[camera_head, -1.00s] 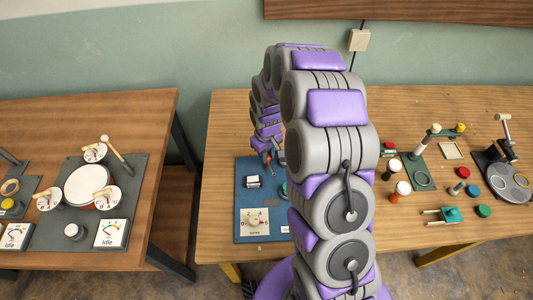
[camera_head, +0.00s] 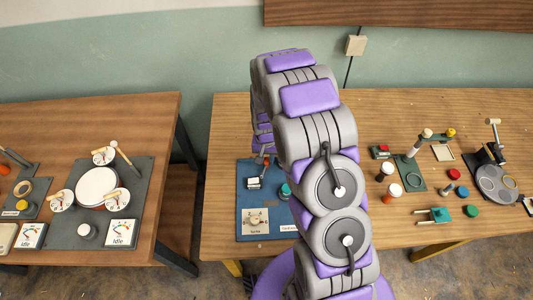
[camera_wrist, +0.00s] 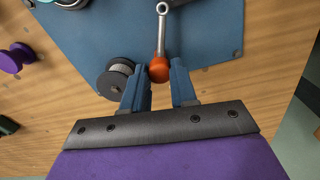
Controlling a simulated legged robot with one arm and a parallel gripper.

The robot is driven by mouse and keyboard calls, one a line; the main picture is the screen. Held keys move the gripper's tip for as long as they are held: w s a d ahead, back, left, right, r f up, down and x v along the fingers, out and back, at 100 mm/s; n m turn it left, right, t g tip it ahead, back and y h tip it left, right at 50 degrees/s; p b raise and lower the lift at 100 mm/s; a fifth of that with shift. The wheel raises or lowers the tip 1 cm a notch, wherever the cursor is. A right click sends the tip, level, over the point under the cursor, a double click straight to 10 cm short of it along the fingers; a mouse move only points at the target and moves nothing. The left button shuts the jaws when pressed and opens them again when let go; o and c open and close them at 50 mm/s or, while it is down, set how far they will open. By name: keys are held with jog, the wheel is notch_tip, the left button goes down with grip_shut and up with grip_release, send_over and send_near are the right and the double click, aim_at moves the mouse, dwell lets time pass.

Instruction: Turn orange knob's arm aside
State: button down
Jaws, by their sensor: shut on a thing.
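The orange knob (camera_wrist: 159,70) sits at the end of a silver metal arm (camera_wrist: 162,30) in the wrist view. The silver arm runs up the picture over the blue board (camera_wrist: 210,35) to a ring-shaped end. My gripper (camera_wrist: 160,73) has its two blue fingers on either side of the orange knob, shut on it. In the head view the blue board (camera_head: 246,206) lies on the right table, and my arm covers part of it. My gripper there is mostly hidden behind my arm.
A dark spool-like part (camera_wrist: 116,79) stands just left of my fingers. A purple knob (camera_wrist: 13,59) lies farther left on the wood. In the head view, a dial (camera_head: 255,220) sits at the board's front. Several small objects stand to the right on the table (camera_head: 390,110).

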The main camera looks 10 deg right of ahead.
aim_at(266, 159)
jog(key=m+p, duration=0.2)
jog(key=m, duration=0.1)
jog(key=shift+r+m, duration=0.1)
jog(key=shift+m, duration=0.2)
jog(key=shift+m+p, duration=0.75)
jog(key=shift+m, duration=1.05)
jog(key=c, duration=0.9)
grip_release()
jog(key=shift+a+r+p, duration=0.1)
jog(key=shift+r+p, duration=0.8)
jog(key=shift+r, duration=7.65)
